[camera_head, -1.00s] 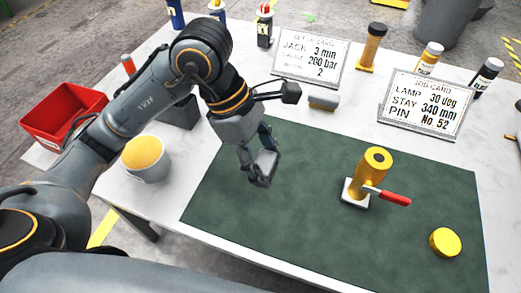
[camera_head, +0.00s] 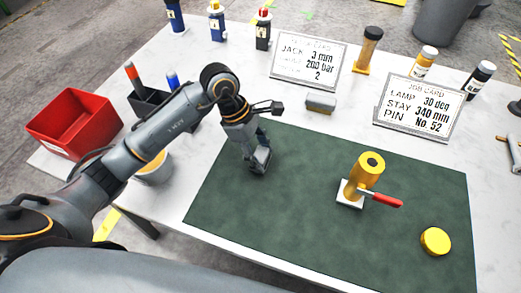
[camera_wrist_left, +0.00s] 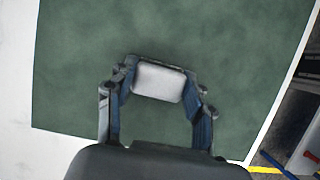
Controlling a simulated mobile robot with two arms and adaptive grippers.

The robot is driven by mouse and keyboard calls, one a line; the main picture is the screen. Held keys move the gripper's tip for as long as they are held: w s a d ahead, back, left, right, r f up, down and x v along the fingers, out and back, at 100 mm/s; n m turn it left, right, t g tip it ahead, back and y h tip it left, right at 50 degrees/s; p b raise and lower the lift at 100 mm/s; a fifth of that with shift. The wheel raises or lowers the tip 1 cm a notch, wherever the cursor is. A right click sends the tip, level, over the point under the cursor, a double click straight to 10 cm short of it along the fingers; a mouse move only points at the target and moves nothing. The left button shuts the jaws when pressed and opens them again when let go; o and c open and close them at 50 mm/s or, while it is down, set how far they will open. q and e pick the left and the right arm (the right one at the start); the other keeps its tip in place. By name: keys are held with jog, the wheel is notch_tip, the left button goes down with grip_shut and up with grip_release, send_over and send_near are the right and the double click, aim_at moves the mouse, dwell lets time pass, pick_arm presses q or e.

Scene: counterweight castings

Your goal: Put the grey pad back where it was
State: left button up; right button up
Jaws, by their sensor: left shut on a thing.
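My left gripper (camera_head: 258,165) is over the back left part of the dark green mat (camera_head: 320,220). In the left wrist view its fingers (camera_wrist_left: 158,92) are shut on a light grey pad (camera_wrist_left: 158,80), one finger on each side. In the head view the pad is mostly hidden by the fingers. The gap between pad and mat is hard to judge. My right gripper is not in view.
A yellow jack (camera_head: 367,175) with a red handle and a yellow disc (camera_head: 435,241) are on the mat. A grey block (camera_head: 321,103) lies behind it. Two cards (camera_head: 307,60) (camera_head: 420,105) stand at the back. A red bin (camera_head: 75,120) is left. The mat's front left is clear.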

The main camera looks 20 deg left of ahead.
pick_arm(q)
jog(key=shift+f, duration=0.1)
jog(key=shift+f+b, duration=0.15)
jog(key=shift+b, duration=0.15)
jog(key=o, duration=1)
jog(key=shift+r, duration=0.2)
jog(key=shift+r+p, duration=0.2)
jog(key=shift+p, duration=0.15)
jog(key=b+v, duration=0.2)
jog(key=v, duration=0.9)
jog(key=shift+a+r, duration=0.2)
jog(key=shift+r, duration=0.15)
